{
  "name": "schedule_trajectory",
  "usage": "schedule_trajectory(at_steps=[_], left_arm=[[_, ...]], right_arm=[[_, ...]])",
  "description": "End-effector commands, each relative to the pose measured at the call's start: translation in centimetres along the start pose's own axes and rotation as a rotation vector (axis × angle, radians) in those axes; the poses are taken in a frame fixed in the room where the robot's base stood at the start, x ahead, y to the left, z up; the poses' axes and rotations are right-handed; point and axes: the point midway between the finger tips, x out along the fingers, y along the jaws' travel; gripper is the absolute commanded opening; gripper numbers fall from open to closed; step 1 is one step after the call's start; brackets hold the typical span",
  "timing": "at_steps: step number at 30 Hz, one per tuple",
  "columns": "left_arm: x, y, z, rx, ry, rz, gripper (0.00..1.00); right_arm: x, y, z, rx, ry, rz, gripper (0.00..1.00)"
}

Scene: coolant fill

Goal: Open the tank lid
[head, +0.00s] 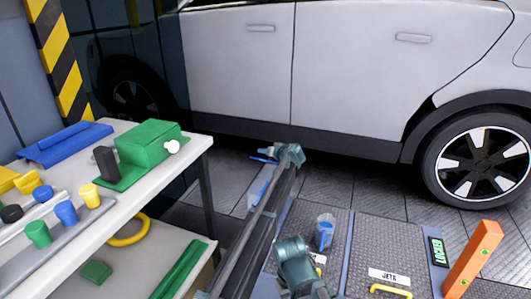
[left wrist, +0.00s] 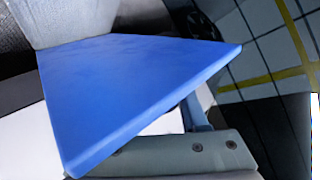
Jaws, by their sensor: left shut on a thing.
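A flat blue panel (left wrist: 140,90), apparently the tank lid, fills the middle of the left wrist view at close range and looks tilted. Its far side and any handle are hidden. In the head view, small blue slivers, perhaps its edges, show beside the end of my arm. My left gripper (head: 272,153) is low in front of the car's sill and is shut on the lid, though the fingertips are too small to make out. The tank opening cannot be seen.
A white workbench (head: 196,146) stands at the left with a green box (head: 145,142), a blue case (head: 65,142) and several coloured caps. A white car (head: 350,80) spans the back.

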Motion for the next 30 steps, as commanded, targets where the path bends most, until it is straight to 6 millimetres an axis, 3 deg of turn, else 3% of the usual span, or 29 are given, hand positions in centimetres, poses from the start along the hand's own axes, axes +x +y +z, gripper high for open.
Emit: schedule_trajectory(at_steps=[11,12,16,30], left_arm=[[0.02,0.08,-0.06,0.000,-0.001,0.001,0.00],[0.01,0.08,-0.06,0.000,-0.001,0.001,0.50],[0.01,0.06,-0.05,0.000,-0.001,0.001,0.73],[-0.38,-0.49,-0.09,0.000,-0.001,0.000,0.73]], right_arm=[[-0.03,0.01,0.00,0.000,0.000,0.000,0.50],[-0.03,0.01,0.00,0.000,0.000,0.000,0.50],[-0.04,0.01,0.00,0.000,0.000,0.000,0.50],[-0.45,0.06,0.03,0.001,0.000,0.001,0.50]])
